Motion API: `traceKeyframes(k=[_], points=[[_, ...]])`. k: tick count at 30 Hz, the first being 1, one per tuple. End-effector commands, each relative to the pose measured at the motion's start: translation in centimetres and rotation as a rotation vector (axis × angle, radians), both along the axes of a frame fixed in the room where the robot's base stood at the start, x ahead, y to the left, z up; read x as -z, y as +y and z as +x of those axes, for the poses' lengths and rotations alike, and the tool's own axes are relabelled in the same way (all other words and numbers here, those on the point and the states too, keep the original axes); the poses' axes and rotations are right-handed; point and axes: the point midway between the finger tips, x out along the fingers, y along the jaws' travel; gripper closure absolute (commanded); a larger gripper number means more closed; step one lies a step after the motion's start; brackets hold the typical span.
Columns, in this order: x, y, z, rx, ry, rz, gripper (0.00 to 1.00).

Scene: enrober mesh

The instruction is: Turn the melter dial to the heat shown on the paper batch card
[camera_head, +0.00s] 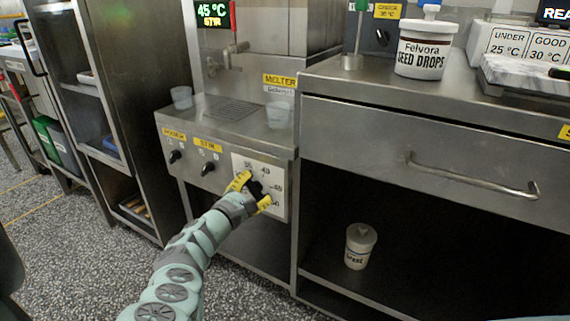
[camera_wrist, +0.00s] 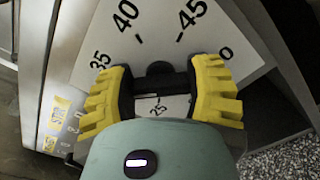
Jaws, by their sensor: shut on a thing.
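The melter (camera_head: 225,125) is a steel unit with a yellow MELTER label and a white dial plate (camera_head: 243,162) on its front. The plate also fills much of the wrist view (camera_wrist: 88,63), with 35, 40 and 45 readable around the dial and a 25 on the near side. My gripper (camera_head: 253,190) is at this plate, its yellow fingers on either side of the dark melter dial (camera_wrist: 160,69). It is shut on the dial, which it largely hides in the head view. I cannot tell which number the dial points at. I do not make out the paper batch card.
A green display (camera_head: 212,14) above the melter reads 45 °C STIR. Two smaller knobs (camera_head: 208,168) are left of the plate. Clear cups (camera_head: 279,115) stand on the melter top. A steel counter with a drawer handle (camera_head: 470,180) is close on the right.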

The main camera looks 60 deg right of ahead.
Motion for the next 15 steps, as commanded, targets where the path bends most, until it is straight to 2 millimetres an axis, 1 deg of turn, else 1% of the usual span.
traceKeyframes(k=[1,6,15], points=[[-0.37,0.02,0.16,-0.002,0.046,-0.009,0.81],[-0.38,0.0,0.17,0.0,0.194,-0.021,0.81],[-0.39,-0.02,0.16,0.004,0.389,-0.038,0.81]])
